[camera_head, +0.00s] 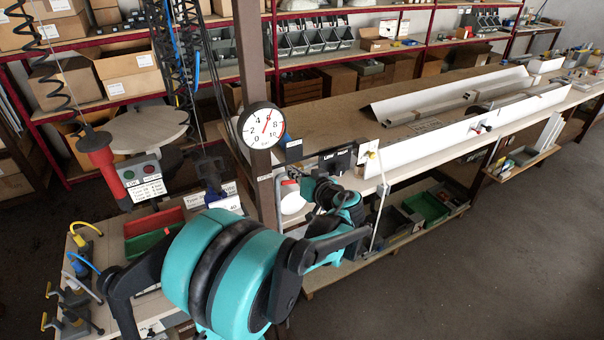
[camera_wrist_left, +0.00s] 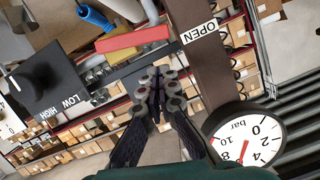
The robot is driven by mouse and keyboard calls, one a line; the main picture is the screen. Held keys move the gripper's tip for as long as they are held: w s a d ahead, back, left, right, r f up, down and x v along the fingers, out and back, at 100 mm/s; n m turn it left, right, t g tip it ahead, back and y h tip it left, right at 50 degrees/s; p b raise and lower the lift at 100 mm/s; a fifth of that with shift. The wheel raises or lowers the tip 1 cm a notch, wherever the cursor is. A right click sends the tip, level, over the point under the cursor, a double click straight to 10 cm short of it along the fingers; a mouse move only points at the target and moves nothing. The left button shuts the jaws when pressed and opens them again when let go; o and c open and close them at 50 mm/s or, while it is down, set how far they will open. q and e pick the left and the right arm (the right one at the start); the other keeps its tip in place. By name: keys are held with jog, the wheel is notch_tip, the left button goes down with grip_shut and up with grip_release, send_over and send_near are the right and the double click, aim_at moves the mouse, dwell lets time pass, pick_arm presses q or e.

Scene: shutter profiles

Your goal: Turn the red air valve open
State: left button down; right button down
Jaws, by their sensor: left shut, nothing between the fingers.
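The red valve lever (camera_wrist_left: 132,39) shows in the left wrist view as a bar beside the brown post, roughly parallel to a dark grey piece (camera_wrist_left: 128,66). In the head view, a small red patch (camera_head: 288,182) right of the post appears to be it, partly hidden. The OPEN label (camera_wrist_left: 200,32) is on the post. My left gripper (camera_wrist_left: 160,84) is shut and empty, its fingertips near the lever in the picture; I cannot tell whether they touch it. In the head view the left gripper (camera_head: 309,187) is dark and partly hidden by my arm.
A round pressure gauge (camera_head: 262,126) with a red needle is on the post (camera_head: 253,60). A black control box (camera_head: 337,159) stands right of it. A long white profile (camera_head: 435,145) lies on the bench.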

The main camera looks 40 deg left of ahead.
aim_at(290, 183)
pick_arm(q)
jog(key=shift+s+f, duration=0.15)
jog(key=shift+f, duration=0.45)
jog(key=shift+s+f, duration=0.15)
jog(key=shift+f, duration=0.45)
jog(key=shift+s+a+f+n+b, duration=0.15)
jog(key=shift+s+f+n+b, duration=0.1)
jog(key=shift+f+n+b, duration=0.25)
jog(key=shift+s+a+f+b, duration=0.1)
jog(key=shift+s+f+b, duration=0.15)
jog(key=shift+b, duration=0.2)
jog(key=shift+r, duration=0.1)
